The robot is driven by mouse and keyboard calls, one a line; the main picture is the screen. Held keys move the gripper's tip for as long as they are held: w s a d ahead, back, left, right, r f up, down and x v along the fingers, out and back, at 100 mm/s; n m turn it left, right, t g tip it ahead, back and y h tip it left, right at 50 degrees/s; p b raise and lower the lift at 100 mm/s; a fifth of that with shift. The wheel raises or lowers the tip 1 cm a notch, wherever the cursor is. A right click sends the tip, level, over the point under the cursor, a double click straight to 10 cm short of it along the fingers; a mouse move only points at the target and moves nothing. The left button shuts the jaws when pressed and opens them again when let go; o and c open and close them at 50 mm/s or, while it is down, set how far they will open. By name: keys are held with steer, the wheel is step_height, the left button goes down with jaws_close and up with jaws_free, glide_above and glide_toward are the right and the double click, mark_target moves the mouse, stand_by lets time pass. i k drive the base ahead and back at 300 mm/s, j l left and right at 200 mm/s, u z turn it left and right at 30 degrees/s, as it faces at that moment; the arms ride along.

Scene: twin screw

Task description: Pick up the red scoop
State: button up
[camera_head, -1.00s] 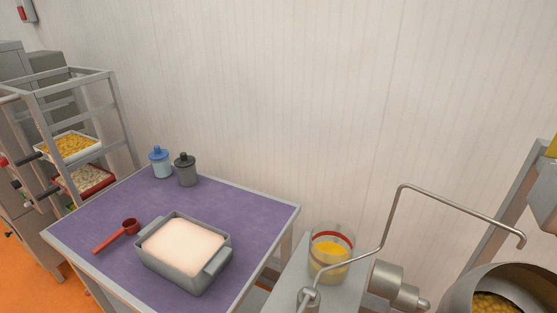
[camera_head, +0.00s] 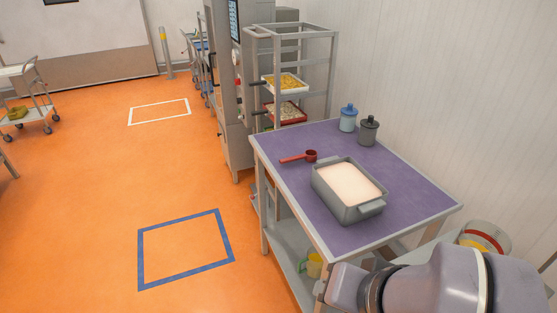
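The red scoop (camera_head: 299,157) lies on the purple top of the table (camera_head: 404,189), near its left edge. Its round cup points right and its handle points left, towards the table edge. It is beside the grey tub and apart from it. Part of my arm shows at the bottom right, in front of the table's near end. My gripper is not in the picture.
A grey tub (camera_head: 345,204) of pale powder stands right of the scoop. A blue-lidded jar (camera_head: 348,118) and a dark jar (camera_head: 369,131) stand behind. A rack with trays (camera_head: 285,84) stands beyond the table. Orange floor (camera_head: 130,190) left of the table is open.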

mark_target(299, 159)
steer(key=z, duration=0.45)
steer(key=l+z, duration=0.1)
steer(key=z, duration=0.85)
steer(key=l+z, duration=0.1)
steer(key=z, duration=0.85)
steer(key=i+z, duration=0.1)
steer(key=z, duration=0.35)
steer(key=u, duration=2.9)
steer(key=i+j+z, duration=0.15)
steer(key=j, duration=0.3)
steer(key=i+j+z, duration=0.1)
steer(key=j, duration=0.35)
steer(key=i+j+z, duration=0.15)
steer(key=j, duration=0.3)
steer(key=j+z, duration=0.1)
steer(key=j, duration=0.35)
steer(key=i+j+z, duration=0.25)
steer(key=i, duration=0.25)
steer(key=i+j+z, duration=0.25)
steer(key=i, duration=0.2)
steer(key=i+j+z, duration=0.2)
steer(key=i+j, duration=0.15)
steer(key=i, duration=0.1)
